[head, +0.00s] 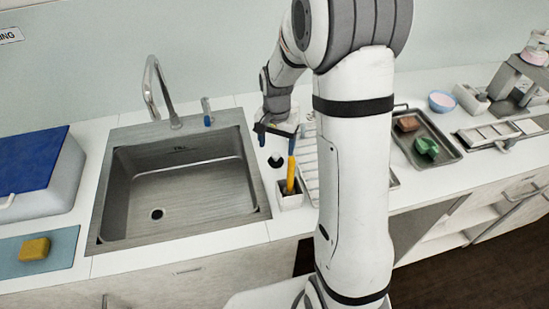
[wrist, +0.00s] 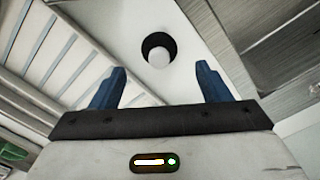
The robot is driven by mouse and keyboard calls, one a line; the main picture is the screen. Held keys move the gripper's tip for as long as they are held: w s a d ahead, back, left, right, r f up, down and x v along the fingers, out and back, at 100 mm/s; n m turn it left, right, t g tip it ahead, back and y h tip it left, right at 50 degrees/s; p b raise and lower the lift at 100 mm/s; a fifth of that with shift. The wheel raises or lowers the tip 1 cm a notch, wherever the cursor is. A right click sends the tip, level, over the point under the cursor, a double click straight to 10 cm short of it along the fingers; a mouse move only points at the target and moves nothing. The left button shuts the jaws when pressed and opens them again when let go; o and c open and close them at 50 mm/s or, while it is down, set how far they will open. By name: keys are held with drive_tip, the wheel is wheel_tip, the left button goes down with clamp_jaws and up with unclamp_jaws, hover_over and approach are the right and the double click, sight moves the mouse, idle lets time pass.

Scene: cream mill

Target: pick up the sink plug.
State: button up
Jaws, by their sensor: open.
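The sink plug (head: 276,160), a small dark round piece, lies on the white counter just right of the sink. In the wrist view the plug (wrist: 157,48) shows as a black disc with a pale round knob. My gripper (head: 279,138) is above the plug in the head view. In the wrist view its two blue fingers (wrist: 160,78) stand wide apart with nothing between them, and the plug shows beyond their tips, roughly centred. My gripper is open and apart from the plug.
The steel sink (head: 182,185) with its tap (head: 152,85) is to the left. A white holder (head: 290,201) with a yellow-handled tool stands close in front of the plug. A ribbed drainer (head: 309,165) is to the right, partly behind my arm. A tray (head: 440,131) lies further right.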

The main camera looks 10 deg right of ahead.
sight(276, 154)
wheel_tip(276, 154, down, 5)
drive_tip(key=shift+s+a+r+p, duration=0.1)
drive_tip(key=shift+s+p, duration=0.05)
drive_tip(key=shift+p, duration=0.45)
drive_tip(key=shift+c, duration=0.4)
drive_tip(key=c, duration=0.9)
